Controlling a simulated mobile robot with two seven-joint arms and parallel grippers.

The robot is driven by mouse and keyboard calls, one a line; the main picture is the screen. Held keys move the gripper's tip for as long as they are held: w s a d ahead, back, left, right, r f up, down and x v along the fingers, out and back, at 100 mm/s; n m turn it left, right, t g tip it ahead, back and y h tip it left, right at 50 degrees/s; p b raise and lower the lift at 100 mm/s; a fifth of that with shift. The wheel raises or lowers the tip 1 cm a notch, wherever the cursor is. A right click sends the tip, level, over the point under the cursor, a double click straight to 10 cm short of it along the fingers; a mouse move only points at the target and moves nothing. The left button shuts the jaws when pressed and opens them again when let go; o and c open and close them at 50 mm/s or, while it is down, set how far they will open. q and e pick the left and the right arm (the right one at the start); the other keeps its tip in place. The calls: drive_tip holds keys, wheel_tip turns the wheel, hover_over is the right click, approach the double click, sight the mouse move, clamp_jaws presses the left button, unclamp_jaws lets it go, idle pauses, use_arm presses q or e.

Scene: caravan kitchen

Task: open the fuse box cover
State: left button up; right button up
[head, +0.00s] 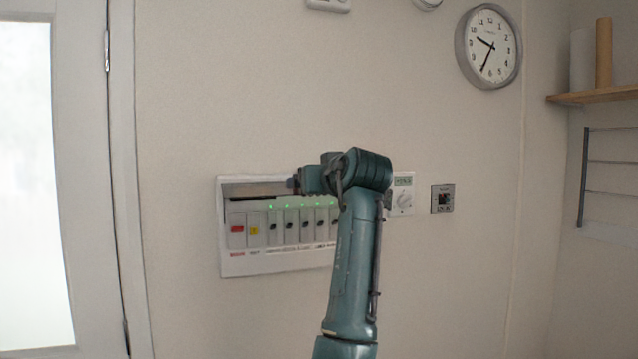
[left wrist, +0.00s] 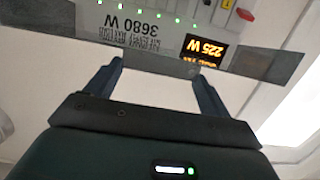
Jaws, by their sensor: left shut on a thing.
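The white fuse box (head: 228,262) is on the wall in the head view, with a row of switches and green lights showing. A smoky grey cover (head: 250,190) shows as a band across its top, above the uncovered switches. My left gripper (head: 297,184) is at this band near the box's upper middle, partly hidden by my wrist. In the left wrist view, my two fingers (left wrist: 158,86) reach the edge of the grey cover (left wrist: 265,62) and are shut on it. An upside-down "3680 W" label and a lit "225 W" display show there. My arm hides the box's right end. My right gripper is out of view.
A thermostat (head: 403,195) and a small dark wall panel (head: 442,199) are just right of the box. A door (head: 85,150) is at the left. A clock (head: 488,46) and a wooden shelf (head: 600,95) are at the upper right.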

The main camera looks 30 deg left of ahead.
use_arm(q)
drive_tip(key=o, duration=1.3)
drive_tip(key=shift+f, duration=0.15)
drive_tip(key=shift+d, duration=0.1)
drive_tip(key=b+v, duration=0.4)
drive_tip(key=v, duration=0.9)
drive_tip(key=shift+c, duration=0.4)
